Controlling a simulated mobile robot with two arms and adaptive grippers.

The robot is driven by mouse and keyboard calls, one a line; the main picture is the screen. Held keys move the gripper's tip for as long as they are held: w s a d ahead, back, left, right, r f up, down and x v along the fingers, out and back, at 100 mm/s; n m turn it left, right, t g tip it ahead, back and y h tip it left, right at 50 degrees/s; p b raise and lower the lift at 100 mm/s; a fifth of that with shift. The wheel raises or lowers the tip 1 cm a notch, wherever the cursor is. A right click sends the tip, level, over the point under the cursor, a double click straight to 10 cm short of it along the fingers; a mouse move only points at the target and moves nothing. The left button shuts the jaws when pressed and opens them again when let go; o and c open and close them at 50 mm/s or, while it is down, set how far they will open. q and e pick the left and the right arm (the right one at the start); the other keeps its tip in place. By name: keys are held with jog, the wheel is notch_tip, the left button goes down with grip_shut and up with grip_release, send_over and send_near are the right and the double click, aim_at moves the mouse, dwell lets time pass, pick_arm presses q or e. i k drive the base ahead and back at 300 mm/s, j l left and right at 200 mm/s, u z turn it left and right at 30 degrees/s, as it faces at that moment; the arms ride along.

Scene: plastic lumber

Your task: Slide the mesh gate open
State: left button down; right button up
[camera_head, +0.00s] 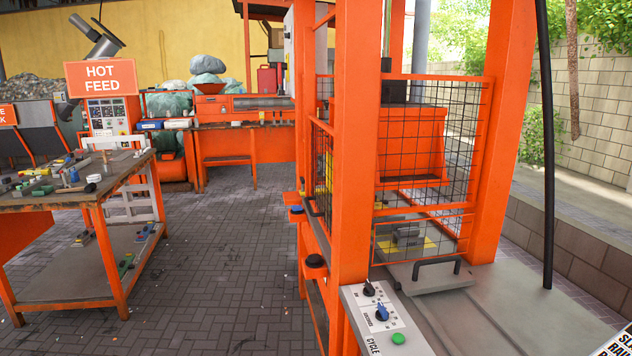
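An orange-framed machine with black wire mesh stands right of centre in the head view. A large mesh panel (462,130) fills the opening between its orange posts. Below it is a smaller orange-framed mesh panel (385,245), with a black bar handle (436,265) just below, above a grey plate. Another mesh panel (322,160) is on the machine's left side, with a dark handle (312,207) near its lower edge. I cannot tell which panel is the sliding gate. Grey blocks on a yellow patch (412,243) show through the mesh. Neither gripper is in view.
A control panel (378,318) with knobs and a green button sits at the machine's front. A cluttered workbench (100,195) stands at left. A black pole (547,150) rises at right. Paved floor (220,260) is clear between bench and machine.

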aim_at(327, 128)
jog(key=i+j, duration=0.25)
jog(key=j, duration=0.15)
jog(key=i+j+z, duration=0.15)
jog(key=z, duration=0.3)
jog(key=i+j+z, duration=0.25)
jog(key=z, duration=0.2)
